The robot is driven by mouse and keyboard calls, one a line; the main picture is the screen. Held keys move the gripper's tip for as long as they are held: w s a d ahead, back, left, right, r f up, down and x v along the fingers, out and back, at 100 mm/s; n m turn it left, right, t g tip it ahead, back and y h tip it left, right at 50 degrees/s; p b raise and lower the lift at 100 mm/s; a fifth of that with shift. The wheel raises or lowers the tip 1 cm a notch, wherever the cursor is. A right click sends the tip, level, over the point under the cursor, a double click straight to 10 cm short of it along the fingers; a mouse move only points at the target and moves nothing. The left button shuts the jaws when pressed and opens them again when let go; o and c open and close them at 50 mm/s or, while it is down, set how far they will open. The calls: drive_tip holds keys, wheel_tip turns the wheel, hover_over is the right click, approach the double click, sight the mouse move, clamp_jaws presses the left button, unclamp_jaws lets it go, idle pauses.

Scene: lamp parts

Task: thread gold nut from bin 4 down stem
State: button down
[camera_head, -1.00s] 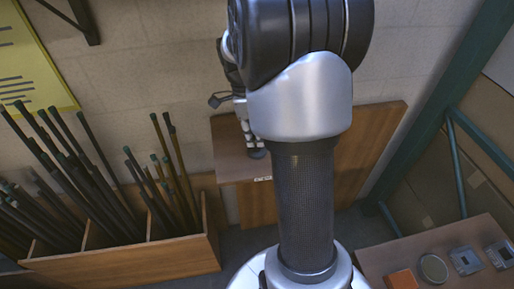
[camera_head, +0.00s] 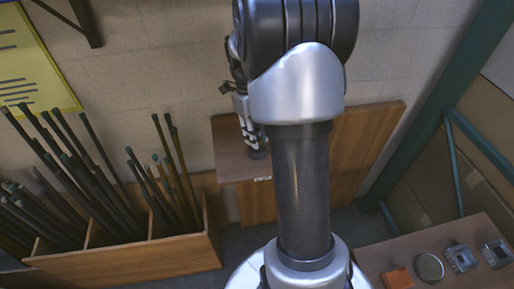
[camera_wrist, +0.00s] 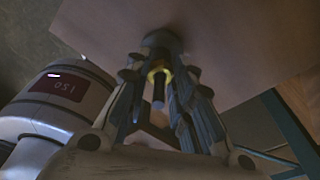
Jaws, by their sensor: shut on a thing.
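A gold nut (camera_wrist: 160,74) shows between the fingers of my gripper (camera_wrist: 161,85) in the wrist view. My gripper is shut on it. The nut appears to be around the dark stem (camera_wrist: 158,92); exact seating and thread contact cannot be told. The stem's wide black base (camera_wrist: 162,42) is beyond the nut, against the wooden board (camera_wrist: 225,35). In the head view, my gripper (camera_head: 252,137) points down at the board (camera_head: 231,169), with the dark base (camera_head: 257,153) just below the fingers. The nut cannot be made out there.
A wooden rack (camera_head: 130,262) of several dark rods stands at the left. At the lower right, a table (camera_head: 400,255) carries an orange block (camera_head: 397,278), a round dish (camera_head: 429,267) and square metal parts (camera_head: 461,258). A green post (camera_head: 440,110) rises at the right. A wall is close behind.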

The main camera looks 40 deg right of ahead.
drive_tip(key=c, duration=1.8)
unclamp_jaws()
drive_tip(key=shift+s+a+f, duration=0.1)
drive_tip(key=shift+f, duration=0.15)
drive_tip(key=o, duration=0.5)
drive_tip(key=shift+r, duration=0.15)
drive_tip(key=shift+r, duration=0.1)
drive_tip(key=r, duration=0.3)
drive_tip(key=w+r, duration=0.1)
drive_tip(key=r, duration=0.3)
drive_tip(key=shift+w+r, duration=0.15)
drive_tip(key=shift+w, duration=0.05)
